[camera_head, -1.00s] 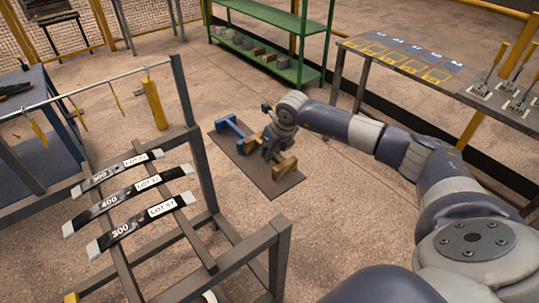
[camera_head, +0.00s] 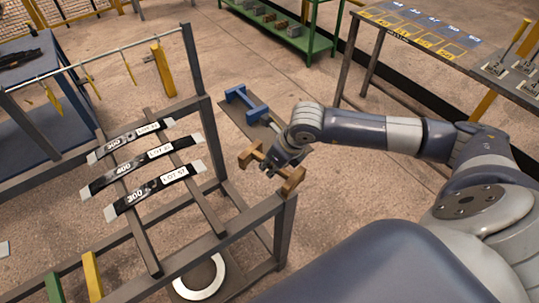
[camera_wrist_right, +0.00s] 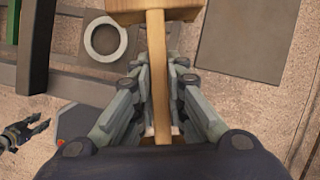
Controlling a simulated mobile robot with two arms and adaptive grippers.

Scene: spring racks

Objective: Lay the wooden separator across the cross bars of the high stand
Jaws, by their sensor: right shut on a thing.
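The wooden separator (camera_head: 291,182) has a thin bar with a thick block at each end. My right gripper (camera_head: 272,164) is shut on its middle bar. In the right wrist view the bar (camera_wrist_right: 155,75) runs between the fingers of my right gripper (camera_wrist_right: 157,105), with one end block at the top. The separator is in the air just right of the high stand's near right corner. The high stand (camera_head: 225,243) is a dark grey frame. Its two cross bars (camera_head: 203,208) carry three dark strips marked 300, 400 and 500. A small dark gripper (camera_wrist_right: 27,131), probably my left, shows at the wrist view's left edge.
A blue separator (camera_head: 246,104) lies on a dark floor mat (camera_head: 233,120) behind. The stand's upright post (camera_head: 192,60) and hanging-tag rail (camera_head: 100,72) rise on its far side. A pale ring (camera_head: 201,280) lies low under the stand. A green shelf and tables stand farther back.

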